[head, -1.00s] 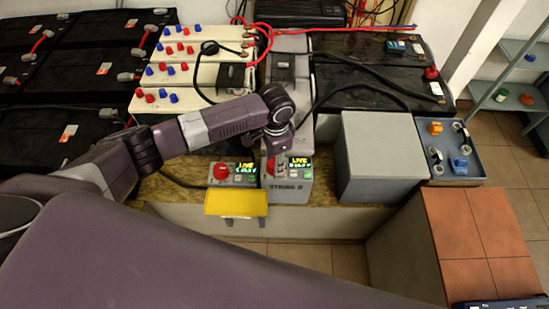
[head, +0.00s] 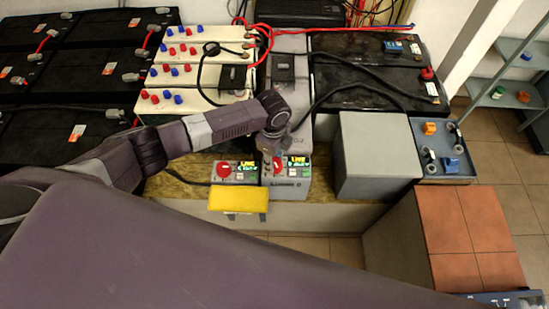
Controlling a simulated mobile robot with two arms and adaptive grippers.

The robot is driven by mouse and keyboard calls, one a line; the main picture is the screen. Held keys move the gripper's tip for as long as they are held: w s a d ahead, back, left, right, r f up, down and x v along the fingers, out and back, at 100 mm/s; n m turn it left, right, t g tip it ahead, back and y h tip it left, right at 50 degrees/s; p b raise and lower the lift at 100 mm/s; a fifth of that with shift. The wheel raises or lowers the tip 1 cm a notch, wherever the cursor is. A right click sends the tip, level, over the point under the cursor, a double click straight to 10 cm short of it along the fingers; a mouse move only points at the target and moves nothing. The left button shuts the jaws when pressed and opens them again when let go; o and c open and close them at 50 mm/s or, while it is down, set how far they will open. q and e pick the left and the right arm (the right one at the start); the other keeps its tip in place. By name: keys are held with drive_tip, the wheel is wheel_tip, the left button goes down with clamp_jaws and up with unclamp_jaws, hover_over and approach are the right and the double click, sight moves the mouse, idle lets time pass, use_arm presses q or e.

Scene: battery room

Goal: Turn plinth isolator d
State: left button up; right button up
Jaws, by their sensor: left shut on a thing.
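Isolator D is the grey box (head: 289,191) at the front edge of the bench, with a dark label reading roughly "STRING D". Its small screen (head: 296,162) shows "LIVE" in yellow and a green line. Its red knob (head: 277,167) is partly hidden by my left gripper (head: 268,163). The left gripper points down at the knob and is shut on it; the fingertips are small and hard to make out. A similar box (head: 247,178) stands just to the left, with its own red knob (head: 224,169) and a "LIVE" screen. My right gripper is out of view.
A yellow plate (head: 238,199) sticks out in front of the left box. A large grey box (head: 377,157) stands to the right, with a blue-grey tray (head: 459,164) beyond it. White batteries (head: 200,80), black batteries (head: 368,72) and cables lie behind.

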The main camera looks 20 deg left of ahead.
use_arm(q)
drive_tip(key=m, duration=0.5)
drive_tip(key=shift+m, duration=0.3)
idle(0.4)
drive_tip(key=o, duration=1.2)
drive_tip(key=shift+c, duration=0.2)
wheel_tip(320, 180, up, 12)
drive_tip(key=shift+s, duration=0.1)
